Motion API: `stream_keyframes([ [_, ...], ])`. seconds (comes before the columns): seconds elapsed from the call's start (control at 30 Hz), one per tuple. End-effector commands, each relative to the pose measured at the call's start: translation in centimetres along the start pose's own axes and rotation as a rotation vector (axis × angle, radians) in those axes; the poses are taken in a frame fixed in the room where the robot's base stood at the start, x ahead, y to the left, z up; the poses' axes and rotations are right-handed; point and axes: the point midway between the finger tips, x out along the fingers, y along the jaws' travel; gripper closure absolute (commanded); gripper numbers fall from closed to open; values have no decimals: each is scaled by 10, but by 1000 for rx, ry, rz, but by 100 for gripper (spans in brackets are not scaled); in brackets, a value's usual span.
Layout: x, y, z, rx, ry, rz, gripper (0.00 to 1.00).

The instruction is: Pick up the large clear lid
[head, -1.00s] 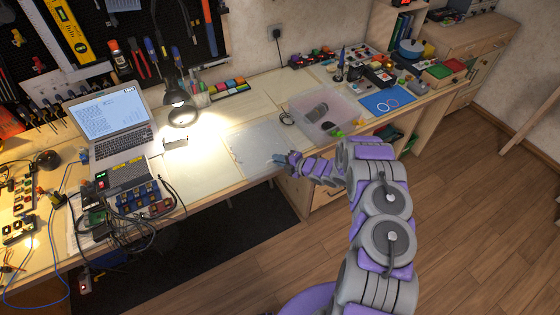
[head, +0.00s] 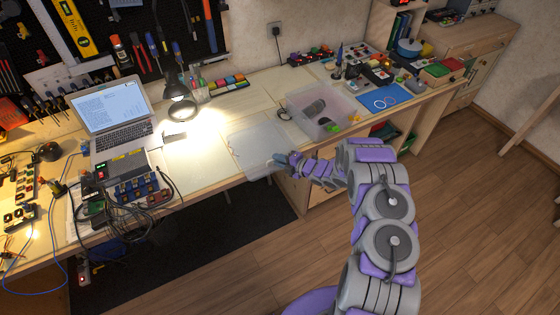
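The large clear lid (head: 254,146) is a see-through, roughly rectangular sheet at the front of the workbench, in the middle of the head view. My gripper (head: 279,159) is at the lid's right edge, reaching in from the right over the bench front. Its fingertips overlap the lid in the picture. They are too small to show whether they are apart or closed on it, and I cannot tell whether the lid is raised.
A clear bin (head: 321,110) with a few items stands right of the lid. A blue mat (head: 384,97) lies beyond it. A lit desk lamp (head: 178,92), a laptop (head: 113,114) and cabled electronics (head: 132,180) are to the left. The bench (head: 200,165) between is mostly clear.

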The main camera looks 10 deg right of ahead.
Motion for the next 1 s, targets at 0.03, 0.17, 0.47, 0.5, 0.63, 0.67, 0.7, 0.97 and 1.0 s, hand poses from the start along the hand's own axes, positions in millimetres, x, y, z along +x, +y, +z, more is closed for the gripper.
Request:
stream_keyframes([
  [0.03,0,-1,0,2,0,-2,72],
  [0.17,-1,-2,0,3,0,-1,61],
  [0.47,0,-2,1,4,-1,-2,61],
  [0.5,0,-2,1,4,-1,-2,61],
  [0.63,-6,-1,2,3,-2,-2,61],
  [0.67,-8,-1,2,3,-2,-2,61],
  [0.7,-13,0,2,2,-2,-1,61],
  [0.97,-66,-1,2,5,-4,-2,61],
  [1.0,-75,0,3,4,-5,-1,61],
])
